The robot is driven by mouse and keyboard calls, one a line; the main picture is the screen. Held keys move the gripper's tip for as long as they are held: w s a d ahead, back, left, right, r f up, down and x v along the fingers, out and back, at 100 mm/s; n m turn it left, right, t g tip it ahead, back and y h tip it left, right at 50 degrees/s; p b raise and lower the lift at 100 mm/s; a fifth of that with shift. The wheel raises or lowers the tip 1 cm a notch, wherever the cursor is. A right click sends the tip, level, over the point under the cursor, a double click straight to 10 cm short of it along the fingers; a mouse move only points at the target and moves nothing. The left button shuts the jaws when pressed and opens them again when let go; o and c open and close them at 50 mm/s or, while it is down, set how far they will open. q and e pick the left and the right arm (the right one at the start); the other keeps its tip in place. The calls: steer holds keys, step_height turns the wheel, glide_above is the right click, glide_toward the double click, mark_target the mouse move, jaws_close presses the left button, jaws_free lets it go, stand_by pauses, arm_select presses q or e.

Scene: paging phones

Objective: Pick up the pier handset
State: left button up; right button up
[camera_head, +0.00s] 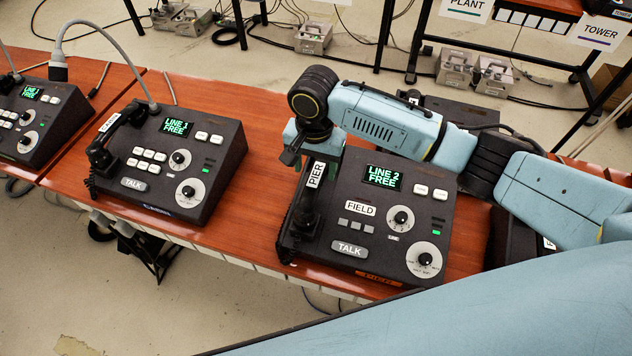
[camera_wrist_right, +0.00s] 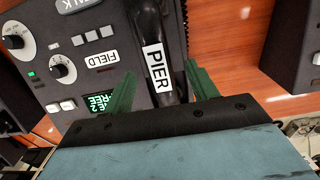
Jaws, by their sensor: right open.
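The pier handset (camera_head: 313,188) is black with a white PIER label and rests along the left side of its dark phone unit (camera_head: 372,262), whose screen reads LINE 2 FREE. My right gripper (camera_head: 309,158) is over the upper part of the handset, pointing down. In the right wrist view the right gripper (camera_wrist_right: 165,90) is open, its green fingers on either side of the handset (camera_wrist_right: 158,60), which runs between them. I cannot tell if the fingers touch it. My left gripper is not in view.
Another phone unit (camera_head: 214,167), reading LINE 1 FREE with its own handset (camera_head: 101,150), stands to the left; a third (camera_head: 57,105) is at the far left. The wooden table (camera_head: 240,236) shows bare between the units. A dark unit stands behind my right forearm.

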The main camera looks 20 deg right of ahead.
mark_target(316, 174)
steer(key=shift+d+f+b, duration=0.15)
steer(key=shift+f+b, duration=0.15)
steer(key=shift+f, duration=2.75)
steer(key=shift+r, duration=0.1)
steer(key=c, duration=1.2)
